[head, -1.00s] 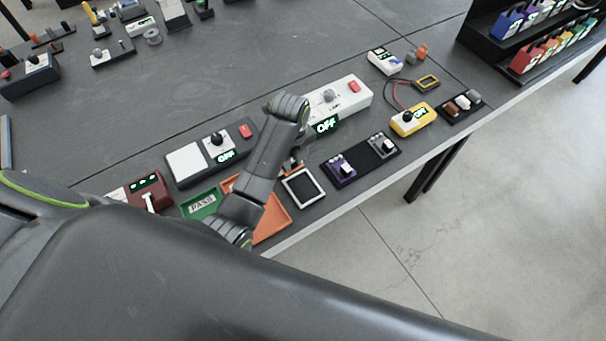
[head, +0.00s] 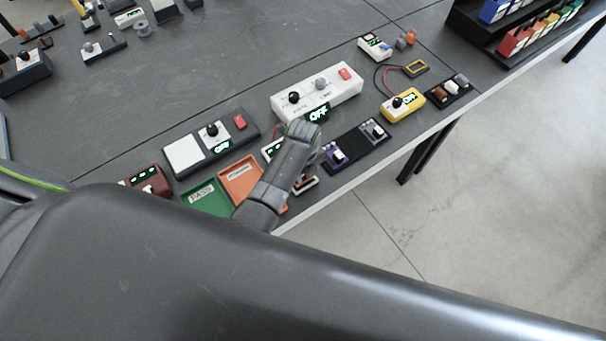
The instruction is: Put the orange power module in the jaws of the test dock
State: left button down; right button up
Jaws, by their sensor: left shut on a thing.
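My left gripper (head: 307,172) points down near the front edge of the bench, right of the orange tray. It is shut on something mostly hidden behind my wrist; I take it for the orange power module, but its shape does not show. Under and beside the gripper is a small dark, white-edged frame (head: 306,186), partly covered. A white unit with a green display (head: 271,149) shows just left of my wrist. Which of these is the test dock, and where its jaws are, I cannot tell. My right gripper is out of view.
A green PASS tray (head: 206,201) and an orange tray (head: 238,172) lie left of my wrist. A dark holder (head: 355,143) with purple and grey modules stands to the right.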

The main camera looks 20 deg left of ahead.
pick_arm(q)
jog(key=shift+f, duration=0.7)
jog(key=shift+f, duration=0.1)
jog(key=c, duration=1.3)
grip_release()
jog(key=shift+r+p, duration=0.45)
jog(key=shift+r, duration=0.05)
notch_tip(320, 180, up, 3)
jog(key=p, duration=0.3)
jog(key=shift+f, duration=0.15)
notch_tip(320, 180, up, 8)
jog(key=shift+r, duration=0.25)
